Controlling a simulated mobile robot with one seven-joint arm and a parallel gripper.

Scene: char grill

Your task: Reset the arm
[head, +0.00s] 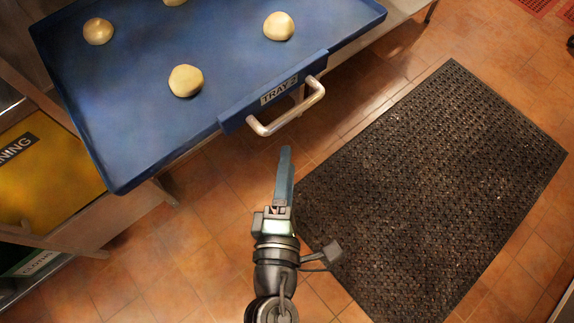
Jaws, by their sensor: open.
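My gripper (284,178) is in the lower middle of the head view, at the end of my arm, which comes up from the bottom edge. It points up the picture toward the blue tray (130,130). From this angle its fingers overlap, and the gap between them does not show. Nothing is seen held in it. The fingertips appear just below the tray's metal handle (288,112), with floor visible between them; the exact distance is hard to tell.
Several pale dough balls (185,81) sit on the tray, labelled "TRAY 2". A black floor mat (430,190) lies to the right on orange floor tiles (210,240). A yellow bin or panel (50,175) is under the counter at left. A red mat (535,5) shows at top right.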

